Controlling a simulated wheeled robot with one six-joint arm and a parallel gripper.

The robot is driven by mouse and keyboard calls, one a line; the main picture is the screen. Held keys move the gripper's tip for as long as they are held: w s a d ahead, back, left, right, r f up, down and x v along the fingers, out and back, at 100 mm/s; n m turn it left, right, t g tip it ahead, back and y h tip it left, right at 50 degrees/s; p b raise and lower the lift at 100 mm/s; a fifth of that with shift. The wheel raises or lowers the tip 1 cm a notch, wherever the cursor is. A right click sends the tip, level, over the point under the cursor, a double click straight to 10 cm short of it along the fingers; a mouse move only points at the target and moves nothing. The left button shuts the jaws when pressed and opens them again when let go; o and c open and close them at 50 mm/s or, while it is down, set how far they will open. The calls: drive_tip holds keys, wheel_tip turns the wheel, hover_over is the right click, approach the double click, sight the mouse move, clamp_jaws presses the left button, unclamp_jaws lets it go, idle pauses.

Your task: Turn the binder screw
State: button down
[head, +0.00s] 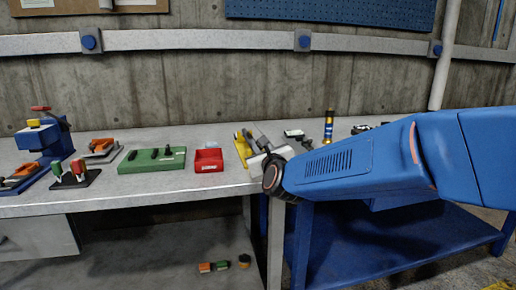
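My arm reaches in from the right, and my gripper (260,140) is over the grey workbench (225,185), near its front edge. The grey gripper parts are small and partly behind my wrist, so I cannot tell whether they are open or hold anything. A yellow fixture (242,148) stands just left of my gripper and is partly overlapped by it. I cannot make out a binder screw for certain; it may be small or hidden behind my gripper and wrist.
A yellow-black bottle (329,126) stands behind my arm. Bare benchtop lies along the front edge.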

drive_tip(key=shift+d+m, duration=0.2)
drive_tip(key=shift+m, duration=0.2)
drive_tip(key=c, duration=1.7)
unclamp_jaws()
drive_tip(key=shift+o, duration=0.2)
drive_tip(key=v, duration=1.7)
drive_tip(key=shift+s, duration=0.15)
